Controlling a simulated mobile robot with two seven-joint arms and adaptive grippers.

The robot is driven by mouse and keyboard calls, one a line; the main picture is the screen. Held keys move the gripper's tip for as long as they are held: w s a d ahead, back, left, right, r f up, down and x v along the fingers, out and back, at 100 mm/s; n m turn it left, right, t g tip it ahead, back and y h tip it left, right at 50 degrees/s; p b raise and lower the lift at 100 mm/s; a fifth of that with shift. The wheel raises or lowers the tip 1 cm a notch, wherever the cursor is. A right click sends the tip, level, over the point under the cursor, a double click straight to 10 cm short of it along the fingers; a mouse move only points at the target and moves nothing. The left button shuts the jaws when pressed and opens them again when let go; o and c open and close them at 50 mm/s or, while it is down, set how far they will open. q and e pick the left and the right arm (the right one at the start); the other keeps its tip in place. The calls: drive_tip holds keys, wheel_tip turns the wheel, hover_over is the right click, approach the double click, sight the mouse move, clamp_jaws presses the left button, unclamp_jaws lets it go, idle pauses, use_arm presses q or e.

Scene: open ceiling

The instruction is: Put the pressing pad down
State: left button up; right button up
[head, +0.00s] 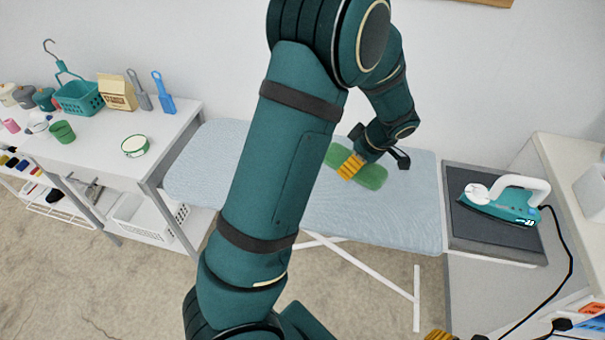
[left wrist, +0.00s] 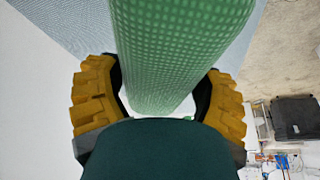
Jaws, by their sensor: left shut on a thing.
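The green pressing pad (head: 371,175) is a long rounded cushion over the right half of the pale blue ironing board (head: 400,215). My left gripper (head: 351,166) is shut on the pad, with its yellow fingers over the pad's near side. In the left wrist view the pad (left wrist: 175,60) runs between the two yellow fingers of my left gripper (left wrist: 158,100). Whether the pad touches the board or hangs just above it I cannot tell. Only a yellow tip of my right gripper (head: 438,335) shows at the bottom edge.
A teal and white iron (head: 505,205) rests on a dark plate at the board's right end, its black cord trailing down. A white table (head: 95,150) at left holds a teal basket (head: 78,97), a carton, brushes and cups. Bare board lies around the pad.

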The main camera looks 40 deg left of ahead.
use_arm(q)
drive_tip(key=n, duration=0.1)
drive_tip(key=w+n+g, duration=0.1)
drive_tip(key=n, duration=0.2)
drive_tip(key=shift+w+a+r+g+h+b, duration=0.15)
drive_tip(key=shift+a+r+g+h+b, duration=0.15)
drive_tip(key=shift+r+b, duration=0.05)
drive_tip(key=shift+f+n, duration=0.15)
drive_tip(key=shift+n, duration=0.25)
wheel_tip(320, 180, down, 10)
drive_tip(key=shift+r+b, duration=0.2)
drive_tip(key=shift+b, duration=0.8)
drive_tip(key=o, duration=1.2)
drive_tip(key=shift+r, duration=0.1)
drive_tip(key=p+v, duration=0.2)
drive_tip(key=v, duration=1)
drive_tip(key=shift+w, duration=0.15)
